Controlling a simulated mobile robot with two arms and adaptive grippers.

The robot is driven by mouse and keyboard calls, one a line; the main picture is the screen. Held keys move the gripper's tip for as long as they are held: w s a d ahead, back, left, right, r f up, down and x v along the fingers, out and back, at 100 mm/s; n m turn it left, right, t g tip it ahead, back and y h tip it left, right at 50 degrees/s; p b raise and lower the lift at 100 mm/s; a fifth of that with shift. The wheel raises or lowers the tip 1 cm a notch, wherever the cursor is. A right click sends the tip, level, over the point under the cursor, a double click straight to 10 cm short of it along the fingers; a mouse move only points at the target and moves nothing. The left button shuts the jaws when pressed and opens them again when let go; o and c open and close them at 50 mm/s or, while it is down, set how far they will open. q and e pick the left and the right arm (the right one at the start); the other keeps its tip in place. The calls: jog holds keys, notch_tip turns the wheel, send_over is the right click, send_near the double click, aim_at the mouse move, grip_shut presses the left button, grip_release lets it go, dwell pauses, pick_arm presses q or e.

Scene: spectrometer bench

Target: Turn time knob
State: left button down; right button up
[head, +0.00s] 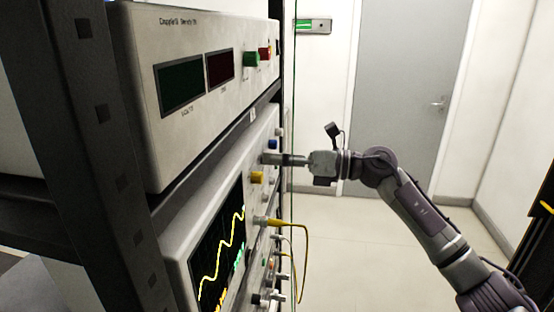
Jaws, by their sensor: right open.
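The lower instrument is an oscilloscope (181,244) with a lit screen (222,250) showing a yellow wave. Its front panel carries a blue knob (272,144) and a yellow knob (257,177). I cannot read which knob is the time knob. My right gripper (270,158) comes in from the right, with its fingertips at the panel between the blue and yellow knobs. It is open; the fingers hide the panel spot in front of them, and I cannot tell whether they touch anything. My left gripper is not in view.
A box with two dark displays (180,85) and green and red knobs stands above the oscilloscope in a dark rack (92,125). A yellow cable (290,224) sticks out of the panel below my gripper. Open floor and a grey door (400,100) lie behind.

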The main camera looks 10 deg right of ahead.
jog(key=v, duration=1.2)
